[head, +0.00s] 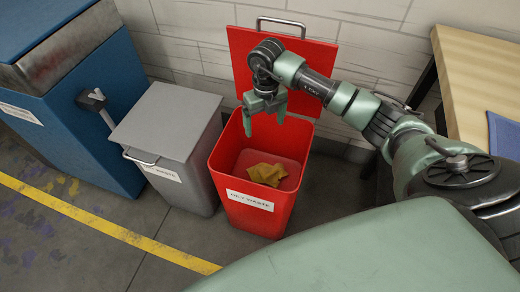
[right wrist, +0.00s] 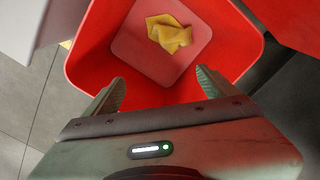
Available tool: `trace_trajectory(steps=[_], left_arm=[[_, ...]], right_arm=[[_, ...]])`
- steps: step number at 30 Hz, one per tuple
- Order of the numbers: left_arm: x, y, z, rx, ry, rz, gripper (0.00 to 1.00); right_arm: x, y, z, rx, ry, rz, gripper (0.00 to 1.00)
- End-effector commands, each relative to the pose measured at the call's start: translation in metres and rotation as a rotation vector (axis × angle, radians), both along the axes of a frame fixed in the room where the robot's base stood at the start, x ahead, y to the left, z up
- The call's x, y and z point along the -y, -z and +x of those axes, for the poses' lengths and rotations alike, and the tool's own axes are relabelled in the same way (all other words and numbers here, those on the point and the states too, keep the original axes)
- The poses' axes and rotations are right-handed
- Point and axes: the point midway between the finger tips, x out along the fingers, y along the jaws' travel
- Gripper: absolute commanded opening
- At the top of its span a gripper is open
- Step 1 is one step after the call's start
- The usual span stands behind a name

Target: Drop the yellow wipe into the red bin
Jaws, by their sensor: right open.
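The yellow wipe (head: 267,174) lies crumpled inside the red bin (head: 258,215), on its floor as far as I can see. The bin's lid stands open against the wall, and a label on its front reads "oily waste". In the right wrist view the wipe (right wrist: 169,34) shows on the bin's floor, apart from my fingers, and the bin's rim (right wrist: 77,72) surrounds it. My right gripper (head: 264,128) is open and empty above the bin's back left part; its spread fingers also show in the right wrist view (right wrist: 160,88). My left gripper is not in view.
A grey lidded bin (head: 166,120) stands just left of the red bin. A blue cabinet (head: 60,140) is further left. A wooden table (head: 475,85) with a blue cloth (head: 503,135) is at the right. A yellow line (head: 100,220) crosses the open floor in front.

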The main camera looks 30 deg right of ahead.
Motion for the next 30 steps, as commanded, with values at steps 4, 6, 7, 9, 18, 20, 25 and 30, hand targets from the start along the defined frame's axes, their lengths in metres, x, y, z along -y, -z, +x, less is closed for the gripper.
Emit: trace_trajectory(steps=[4,6,7,9,18,20,25,30], left_arm=[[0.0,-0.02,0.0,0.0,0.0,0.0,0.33],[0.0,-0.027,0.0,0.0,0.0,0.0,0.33],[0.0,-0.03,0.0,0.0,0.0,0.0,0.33],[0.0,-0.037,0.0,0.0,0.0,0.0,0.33],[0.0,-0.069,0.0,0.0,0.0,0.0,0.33],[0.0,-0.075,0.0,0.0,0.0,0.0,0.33],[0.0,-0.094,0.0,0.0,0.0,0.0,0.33],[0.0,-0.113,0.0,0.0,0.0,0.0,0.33]], right_arm=[[-0.012,-0.034,-0.001,0.007,-0.197,0.002,0.87],[-0.018,-0.047,-0.002,0.011,-0.293,0.001,0.87],[-0.021,-0.052,-0.003,0.011,-0.334,0.002,0.87],[-0.026,-0.065,-0.004,0.014,-0.428,0.002,0.87],[-0.05,-0.12,-0.014,0.024,-0.85,0.0,0.87],[-0.054,-0.131,-0.017,0.027,-0.938,-0.003,0.87],[-0.065,-0.162,-0.026,0.03,-1.189,-0.007,0.87],[-0.077,-0.192,-0.037,0.034,-1.45,-0.011,0.87]])
